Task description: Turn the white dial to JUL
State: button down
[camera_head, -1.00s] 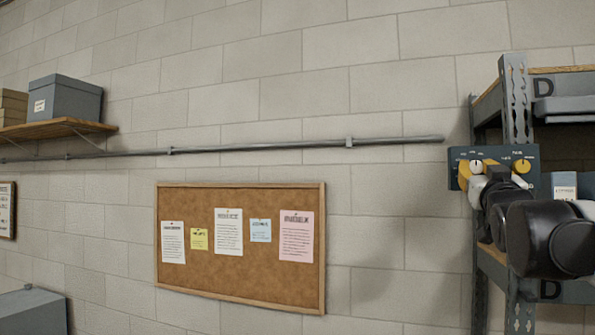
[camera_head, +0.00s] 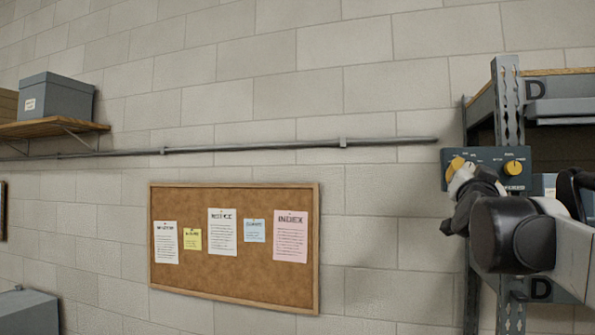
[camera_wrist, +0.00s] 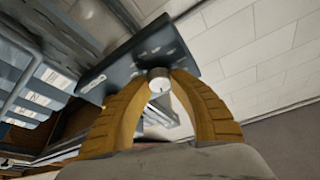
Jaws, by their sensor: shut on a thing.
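A dark blue-grey dial panel (camera_head: 487,155) is on the shelving upright at the right of the head view; it also shows at the top of the wrist view (camera_wrist: 125,68). The white dial (camera_wrist: 159,79) sits between the tips of my gripper's yellow fingers in the wrist view, with a dark mark on its face. My gripper (camera_head: 459,166) is shut on the white dial, and its fingers and my arm mostly hide the dial in the head view. The panel's lettering is too small to read.
Grey metal shelving (camera_head: 508,95) with D labels stands behind and beside the panel. A pipe (camera_head: 250,148) runs along the block wall, and a cork board (camera_head: 235,280) with notes hangs below it. A grey box (camera_head: 60,98) rests on a wooden shelf at left.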

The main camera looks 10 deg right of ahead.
jog(key=shift+r+m+g, duration=0.1)
jog(key=shift+m+g, duration=0.3)
jog(key=shift+m, duration=0.3)
jog(key=c, duration=1.2)
grip_release()
jog(key=shift+o, duration=0.2)
jog(key=v, duration=1.2)
jog(key=shift+w, duration=0.15)
